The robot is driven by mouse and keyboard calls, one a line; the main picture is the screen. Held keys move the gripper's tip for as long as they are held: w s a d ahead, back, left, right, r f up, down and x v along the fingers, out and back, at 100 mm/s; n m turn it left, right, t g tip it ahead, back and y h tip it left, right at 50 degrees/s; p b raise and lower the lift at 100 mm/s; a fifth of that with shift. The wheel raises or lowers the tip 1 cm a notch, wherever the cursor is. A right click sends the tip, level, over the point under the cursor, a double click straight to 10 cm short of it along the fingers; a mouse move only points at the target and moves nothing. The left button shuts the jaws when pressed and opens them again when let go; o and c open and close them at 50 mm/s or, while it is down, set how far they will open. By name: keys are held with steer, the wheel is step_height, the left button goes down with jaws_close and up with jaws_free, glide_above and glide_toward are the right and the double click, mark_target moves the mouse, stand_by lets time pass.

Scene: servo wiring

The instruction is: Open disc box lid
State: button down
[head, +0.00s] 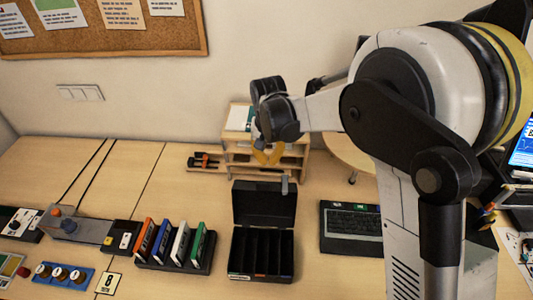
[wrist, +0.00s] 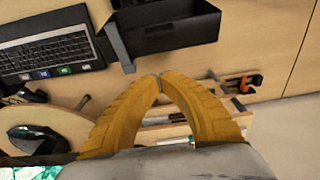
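The black disc box (head: 263,274) stands on the table in the head view, with dividers inside and no discs visible. Its lid (head: 264,204) is raised at the back, standing roughly upright. A small grey tab (head: 284,186) sticks up at the lid's top edge; the tab also shows in the wrist view (wrist: 119,45). My gripper (head: 267,161) is behind and above the lid, apart from it. In the wrist view its yellow fingertips (wrist: 160,77) meet with nothing between them, and part of the black box (wrist: 170,37) shows beyond them.
A wooden shelf rack (head: 240,160) stands at the wall behind the box. A black keyboard (head: 350,220) lies right of the box. A rack of coloured cases (head: 175,250) stands to its left. An orange-and-black tool (head: 203,160) lies near the wall.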

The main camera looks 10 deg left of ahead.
steer(key=shift+s+f+b, duration=0.3)
steer(key=shift+s+f, duration=0.5)
steer(key=shift+f, duration=0.2)
steer(key=shift+s+f+b, duration=0.3)
steer(key=shift+s+f, duration=0.5)
steer(key=shift+f, duration=0.2)
steer(key=shift+s, duration=0.15)
steer(key=s+r+t+b, duration=0.1)
steer(key=s+t+b, duration=0.1)
steer(key=s+t, duration=0.2)
steer(key=s, duration=0.3)
steer(key=shift+d+r, duration=0.25)
steer(key=shift+r, duration=0.05)
